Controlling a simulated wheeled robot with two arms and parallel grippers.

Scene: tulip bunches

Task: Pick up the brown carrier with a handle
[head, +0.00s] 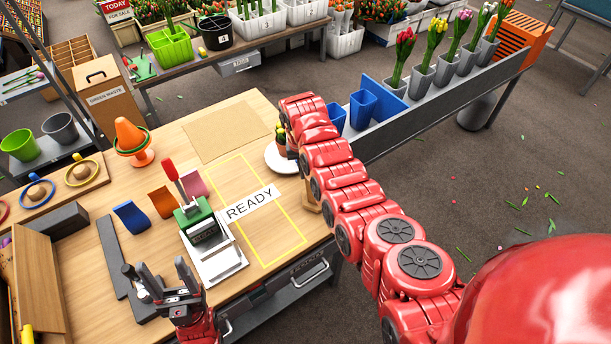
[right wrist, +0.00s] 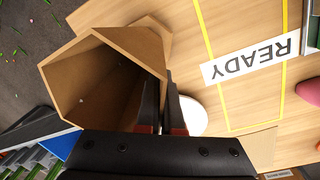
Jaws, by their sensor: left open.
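A brown, open-ended, angular container (right wrist: 100,75) fills the left of the right wrist view; no handle shows on it. A tan piece beside my right arm in the head view (head: 312,198) may be part of it. A brown box with a dark handle, labelled GREEN WASTE (head: 112,108), stands beyond the table's far left edge. My right gripper (right wrist: 164,82) has its fingers against or just beside the container's near wall; whether they pinch it is unclear. In the head view my arm hides it. My left gripper (head: 160,283) is open and empty over the table's front.
A white saucer (head: 275,162) and small potted plant (head: 281,138) lie by my right arm. A yellow outline with a READY label (head: 252,204) marks clear table. A green-and-white device (head: 212,250) stands left of it. Grey planters with tulips (head: 421,84) line a shelf at right.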

